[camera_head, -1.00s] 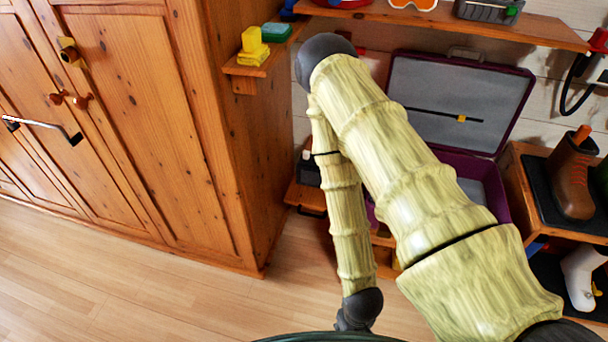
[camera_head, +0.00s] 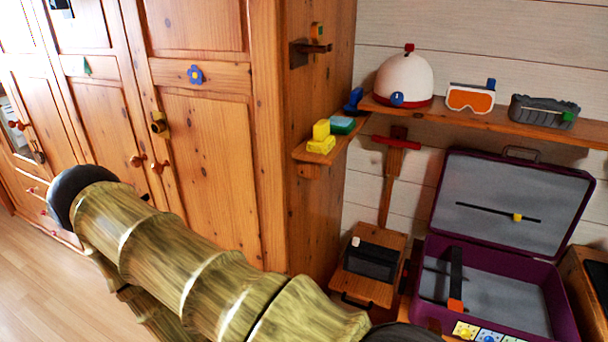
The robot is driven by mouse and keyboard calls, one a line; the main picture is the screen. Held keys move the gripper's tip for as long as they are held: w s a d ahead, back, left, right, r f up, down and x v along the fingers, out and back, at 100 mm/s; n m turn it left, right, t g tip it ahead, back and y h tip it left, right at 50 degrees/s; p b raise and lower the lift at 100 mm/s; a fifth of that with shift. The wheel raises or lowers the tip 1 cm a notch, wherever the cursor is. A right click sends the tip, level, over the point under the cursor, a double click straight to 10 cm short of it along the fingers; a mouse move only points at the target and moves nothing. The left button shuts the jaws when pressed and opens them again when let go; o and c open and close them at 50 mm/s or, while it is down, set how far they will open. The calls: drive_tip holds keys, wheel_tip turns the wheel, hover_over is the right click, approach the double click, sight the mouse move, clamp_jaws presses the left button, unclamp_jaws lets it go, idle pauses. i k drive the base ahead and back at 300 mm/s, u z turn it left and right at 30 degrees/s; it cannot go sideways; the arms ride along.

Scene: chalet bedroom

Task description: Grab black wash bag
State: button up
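A black, boxy item (camera_head: 371,262) lies on a small wooden stand (camera_head: 356,287) between the wardrobe and the open suitcase. It may be the black wash bag, but I cannot tell for sure. A dark grey ribbed case with a green tag (camera_head: 543,112) sits on the wall shelf at the upper right.
An open purple suitcase (camera_head: 590,215) stands at the right. The wall shelf (camera_head: 480,117) holds a white helmet (camera_head: 405,80) and orange goggles (camera_head: 469,98). A corner shelf (camera_head: 313,156) holds yellow and teal blocks. The wooden wardrobe (camera_head: 219,170) fills the left; bare floor (camera_head: 25,275) shows lower left.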

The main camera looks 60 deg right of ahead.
sight(367, 260)
drive_tip(key=u, duration=0.95)
drive_tip(key=k, duration=1.65)
drive_tip(key=z, duration=1.2)
